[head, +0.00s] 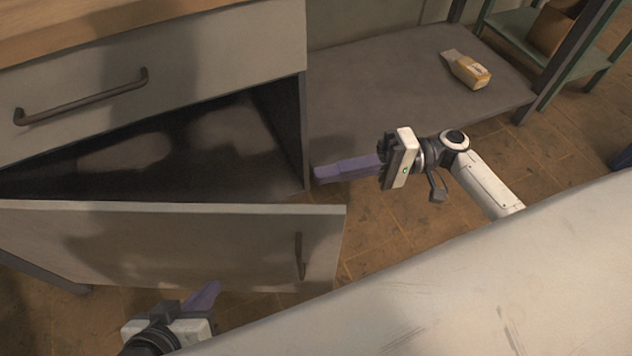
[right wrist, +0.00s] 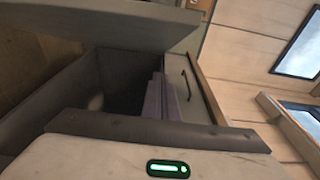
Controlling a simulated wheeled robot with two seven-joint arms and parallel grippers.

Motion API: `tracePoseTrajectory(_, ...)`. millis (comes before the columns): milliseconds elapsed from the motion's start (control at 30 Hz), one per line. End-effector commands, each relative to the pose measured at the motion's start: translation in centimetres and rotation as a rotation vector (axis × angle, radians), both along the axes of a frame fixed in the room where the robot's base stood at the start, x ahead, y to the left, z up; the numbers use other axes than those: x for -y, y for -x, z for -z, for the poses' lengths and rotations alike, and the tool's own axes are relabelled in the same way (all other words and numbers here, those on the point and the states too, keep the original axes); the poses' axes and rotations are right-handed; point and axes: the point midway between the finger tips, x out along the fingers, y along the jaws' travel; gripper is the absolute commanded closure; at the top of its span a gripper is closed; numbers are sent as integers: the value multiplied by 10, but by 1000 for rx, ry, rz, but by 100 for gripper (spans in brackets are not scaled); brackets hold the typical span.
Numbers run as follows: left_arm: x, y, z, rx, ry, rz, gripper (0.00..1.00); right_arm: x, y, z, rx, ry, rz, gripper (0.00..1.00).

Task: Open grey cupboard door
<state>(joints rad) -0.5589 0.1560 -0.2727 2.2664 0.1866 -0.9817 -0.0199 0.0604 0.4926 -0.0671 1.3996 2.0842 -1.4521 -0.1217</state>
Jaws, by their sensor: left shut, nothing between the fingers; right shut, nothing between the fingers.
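The grey cupboard door (head: 170,245) stands swung well out from the cupboard, with a dark opening behind it. Its dark upright handle (head: 299,257) is near the free right end. The dark cupboard interior (head: 190,150) shows behind the door and also in the right wrist view (right wrist: 105,85). My left gripper (head: 206,295) is low in front of the door's outer face, shut and empty. My right gripper (head: 318,174) is shut and empty, its purple fingers pointing left by the cupboard's right front edge. The fingers also show in the right wrist view (right wrist: 160,95).
A grey drawer front (head: 160,75) with a bar handle (head: 82,97) is above the opening, under a wooden top. Tiled floor (head: 390,240) lies between door and right arm.

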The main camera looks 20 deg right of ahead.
Motion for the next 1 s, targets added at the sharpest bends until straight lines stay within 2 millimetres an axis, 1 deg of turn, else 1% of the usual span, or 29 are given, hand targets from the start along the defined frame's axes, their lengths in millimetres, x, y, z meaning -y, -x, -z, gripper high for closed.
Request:
tracePoseTrajectory(33,0,0,0,0,-1,2,100,-10,-1,-1,2,-3,-3,100)
tracePoseTrajectory(400,4,0,5,-17,-4,26,100,-87,-12,-1,3,-3,-2,100)
tracePoseTrajectory(500,4,0,3,-18,-5,26,100,-90,7,0,-1,1,-2,100)
tracePoseTrajectory(600,4,0,3,-17,-4,26,100,-95,17,0,0,0,-2,100)
tracePoseTrajectory(733,4,0,3,-17,-5,26,100,-97,24,-1,1,0,-1,100)
tracePoseTrajectory(1000,4,-1,3,-15,-4,25,100,-98,26,-1,1,0,-1,100)
